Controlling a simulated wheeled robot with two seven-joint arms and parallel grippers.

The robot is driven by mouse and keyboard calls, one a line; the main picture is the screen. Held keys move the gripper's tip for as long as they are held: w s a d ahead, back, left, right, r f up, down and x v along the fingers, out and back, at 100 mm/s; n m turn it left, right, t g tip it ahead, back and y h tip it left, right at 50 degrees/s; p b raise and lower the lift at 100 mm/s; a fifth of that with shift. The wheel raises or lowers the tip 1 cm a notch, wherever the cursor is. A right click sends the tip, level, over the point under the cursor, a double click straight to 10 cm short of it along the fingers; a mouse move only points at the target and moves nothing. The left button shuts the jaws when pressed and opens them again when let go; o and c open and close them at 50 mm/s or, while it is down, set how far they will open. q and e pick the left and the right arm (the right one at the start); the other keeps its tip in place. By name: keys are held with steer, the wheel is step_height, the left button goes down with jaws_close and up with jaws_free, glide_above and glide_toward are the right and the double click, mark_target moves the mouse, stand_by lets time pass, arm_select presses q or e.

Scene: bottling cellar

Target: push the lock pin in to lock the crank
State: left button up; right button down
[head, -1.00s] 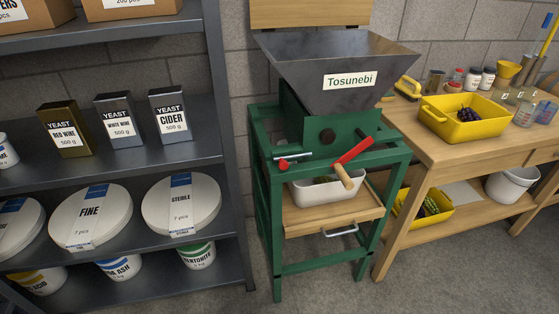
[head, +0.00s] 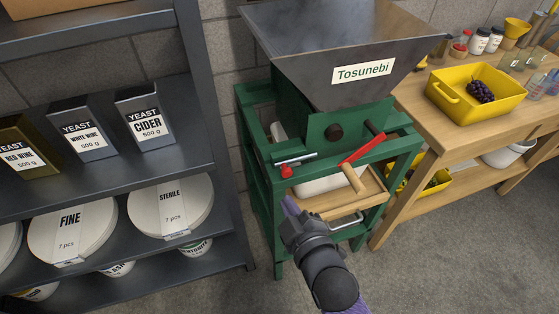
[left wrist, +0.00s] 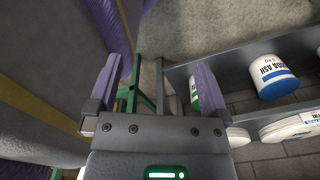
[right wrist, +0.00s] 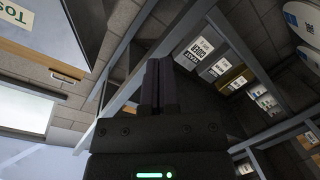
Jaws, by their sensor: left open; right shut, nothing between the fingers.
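The lock pin (head: 297,159) is a thin metal rod with a red knob (head: 286,171), lying on the front of the green mill frame, left of the crank. The crank (head: 362,150) is a red arm slanting down left to a wooden handle (head: 354,178). My right gripper (head: 288,202) is below the red knob and appears apart from it. Its fingers are shut and empty, as the right wrist view also shows (right wrist: 160,85). My left gripper (left wrist: 157,80) is open and empty in the left wrist view, outside the head view.
The grey shelf (head: 100,205) with yeast boxes and filter packs stands close on the left. The grey hopper (head: 330,45) is above the frame. A wooden table (head: 440,130) with a yellow tub (head: 445,95) stands right. A wooden drawer (head: 325,205) lies below the crank.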

steer(key=b, duration=0.4)
glide_above(283, 177)
steer(key=s+a, duration=0.2)
steer(key=s, duration=0.2)
step_height(283, 177, down, 2)
steer(key=w+d+f, duration=0.1)
steer(key=w+d+f+b, duration=0.1)
steer(key=shift+f, duration=0.3)
arm_select(q)
steer(key=s+a+f, duration=0.2)
steer(key=s+f, duration=0.1)
steer(key=f, duration=0.2)
steer(key=shift+s+a+f+g, duration=0.15)
steer(key=shift+s+f+g, duration=0.1)
steer(key=shift+g, duration=0.15)
steer(key=shift+w+r, duration=0.1)
